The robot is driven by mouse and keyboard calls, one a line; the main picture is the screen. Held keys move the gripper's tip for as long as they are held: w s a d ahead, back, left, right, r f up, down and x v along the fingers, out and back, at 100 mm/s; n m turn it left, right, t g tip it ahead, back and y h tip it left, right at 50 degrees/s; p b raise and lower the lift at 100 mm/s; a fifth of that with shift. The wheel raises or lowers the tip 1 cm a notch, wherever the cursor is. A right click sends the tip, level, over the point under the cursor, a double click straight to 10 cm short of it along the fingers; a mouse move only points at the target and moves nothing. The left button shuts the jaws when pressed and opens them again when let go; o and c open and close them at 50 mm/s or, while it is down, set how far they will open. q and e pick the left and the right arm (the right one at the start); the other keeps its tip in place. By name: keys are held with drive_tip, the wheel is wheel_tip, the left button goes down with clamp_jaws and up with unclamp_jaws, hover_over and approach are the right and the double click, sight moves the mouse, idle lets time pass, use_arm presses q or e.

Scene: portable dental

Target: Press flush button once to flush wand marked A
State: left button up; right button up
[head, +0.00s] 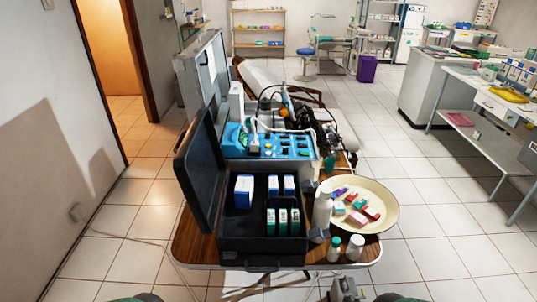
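A portable dental unit with a blue control panel (283,147) stands on the wooden table, behind an open black case. Several small buttons and dark displays sit on the panel. Which one is the flush button is too small to tell. Dark handpieces and hoses (298,122) cluster at the unit's back right, with an orange-tipped one (283,98) standing upright. The mark A cannot be read on any wand. Neither of my grippers can be made out in the head view, and nothing touches the panel.
The black case (262,245) holds blue-and-white and green boxes; its raised lid (198,165) flanks the unit's left. A cream round tray (385,200) with small coloured packs sits right. White bottles (355,247) stand at the table's front right. A reclined chair (270,75) lies behind.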

use_arm(q)
drive_tip(key=shift+a, duration=0.15)
drive_tip(key=shift+d, duration=0.2)
clamp_jaws()
idle(1.3)
